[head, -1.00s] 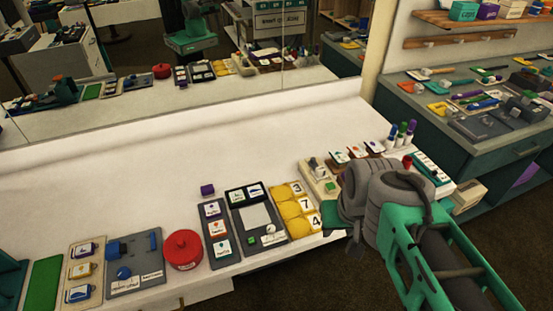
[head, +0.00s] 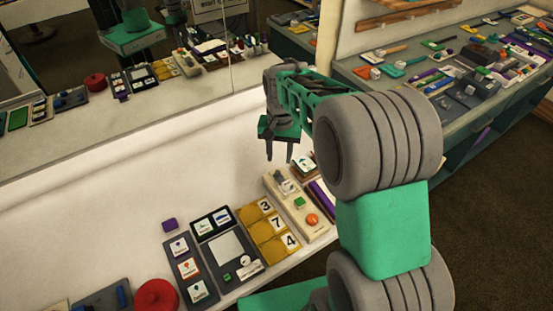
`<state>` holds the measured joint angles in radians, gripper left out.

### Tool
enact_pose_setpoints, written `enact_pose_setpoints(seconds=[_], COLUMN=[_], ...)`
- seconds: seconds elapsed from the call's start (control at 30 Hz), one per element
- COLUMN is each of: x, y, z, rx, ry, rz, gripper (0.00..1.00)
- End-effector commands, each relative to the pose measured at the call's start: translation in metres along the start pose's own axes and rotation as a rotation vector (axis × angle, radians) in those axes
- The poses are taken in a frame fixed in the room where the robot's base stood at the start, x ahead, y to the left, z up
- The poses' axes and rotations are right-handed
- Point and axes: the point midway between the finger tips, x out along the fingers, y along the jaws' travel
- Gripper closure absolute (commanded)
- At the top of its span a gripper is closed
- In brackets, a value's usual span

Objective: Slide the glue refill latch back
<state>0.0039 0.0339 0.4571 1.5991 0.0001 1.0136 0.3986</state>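A narrow beige panel (head: 325,230) lies near the front edge of the white counter. It carries a small grey latch-like part (head: 279,178) at its far end, a green block (head: 299,202) and an orange round button (head: 312,219). I cannot read a glue label, so I cannot tell for sure that this is the glue refill latch. My gripper (head: 279,158) hangs above the counter just beyond the panel's far end, fingers pointing down. Its two dark fingers are apart with nothing between them. It appears clear of the panel.
Yellow number tiles (head: 262,228), a dark panel with a white pad (head: 227,250), a card strip (head: 190,268) and a red round container (head: 155,296) line the front. A mirror (head: 150,75) stands behind. The counter's middle is bare. My arm hides the right end.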

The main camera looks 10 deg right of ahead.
Motion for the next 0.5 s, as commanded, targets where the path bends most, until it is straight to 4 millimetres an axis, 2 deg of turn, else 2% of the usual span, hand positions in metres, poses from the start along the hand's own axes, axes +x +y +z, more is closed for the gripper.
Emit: enact_pose_setpoints(seconds=[0.03,0.13,0.27,0.5], x=[0.007,0.020,0.036,0.081], y=[-0.004,-0.008,-0.009,-0.009], z=[-0.011,-0.021,-0.022,-0.019], rx=[0.031,0.068,0.075,0.071], ry=[-0.021,-0.036,-0.040,-0.040], rz=[0.009,0.017,0.019,0.018], gripper=[0.62,0.62,0.62,0.62])
